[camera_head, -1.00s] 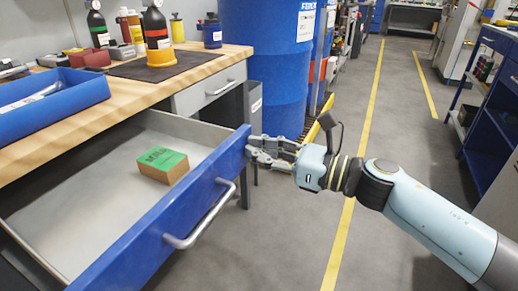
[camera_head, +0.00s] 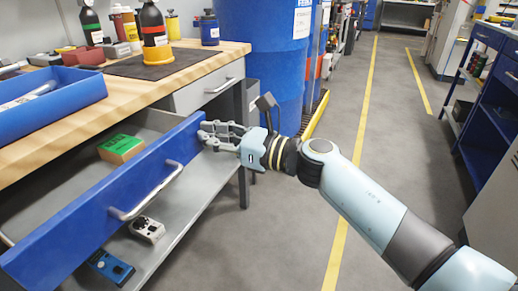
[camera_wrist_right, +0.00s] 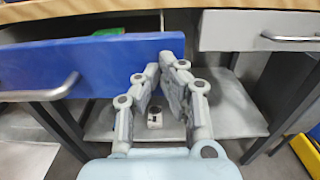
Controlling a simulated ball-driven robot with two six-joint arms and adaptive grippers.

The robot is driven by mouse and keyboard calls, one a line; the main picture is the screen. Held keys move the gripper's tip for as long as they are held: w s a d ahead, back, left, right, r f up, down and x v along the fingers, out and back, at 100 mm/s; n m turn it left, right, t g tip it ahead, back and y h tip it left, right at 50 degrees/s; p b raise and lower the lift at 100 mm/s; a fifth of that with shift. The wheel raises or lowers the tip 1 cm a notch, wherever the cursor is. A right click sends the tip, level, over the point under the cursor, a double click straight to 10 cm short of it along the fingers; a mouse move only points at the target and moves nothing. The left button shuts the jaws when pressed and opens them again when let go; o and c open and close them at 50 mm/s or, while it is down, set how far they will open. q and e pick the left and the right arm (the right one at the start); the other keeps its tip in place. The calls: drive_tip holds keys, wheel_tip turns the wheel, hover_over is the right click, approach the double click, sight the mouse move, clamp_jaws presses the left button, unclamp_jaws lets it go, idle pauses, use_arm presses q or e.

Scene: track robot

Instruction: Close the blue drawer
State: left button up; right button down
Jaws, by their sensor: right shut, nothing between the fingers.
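The blue drawer (camera_head: 105,205) is partly open under the wooden workbench. Its blue front with a metal handle (camera_head: 146,193) stands out from the bench. A green-topped box (camera_head: 121,148) lies inside it. My right gripper (camera_head: 204,135) is shut and empty, with its fingertips at the right end of the drawer front. In the right wrist view the fingers (camera_wrist_right: 160,75) overlap the right end of the blue front (camera_wrist_right: 95,62); whether they touch it is hard to tell. My left gripper is not in view.
A wooden worktop (camera_head: 140,85) carries a blue tray (camera_head: 45,95) and bottles. A shelf below holds a white device (camera_head: 147,229) and a blue one (camera_head: 110,267). A blue barrel (camera_head: 262,65) stands behind my gripper. The floor to the right is clear.

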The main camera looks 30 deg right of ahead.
sight(161, 122)
drive_tip(key=b+x, duration=0.2)
drive_tip(key=x, duration=1)
drive_tip(key=shift+w+a+f+b, duration=0.1)
drive_tip(key=shift+w+a+b, duration=0.15)
drive_tip(key=shift+a+b, duration=0.05)
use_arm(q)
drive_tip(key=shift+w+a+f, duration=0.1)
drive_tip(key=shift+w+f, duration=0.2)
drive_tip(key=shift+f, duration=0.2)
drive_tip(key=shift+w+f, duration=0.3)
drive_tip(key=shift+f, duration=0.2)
use_arm(e)
drive_tip(key=shift+w+r, duration=0.2)
drive_tip(key=shift+r, duration=0.05)
drive_tip(key=shift+a, duration=0.1)
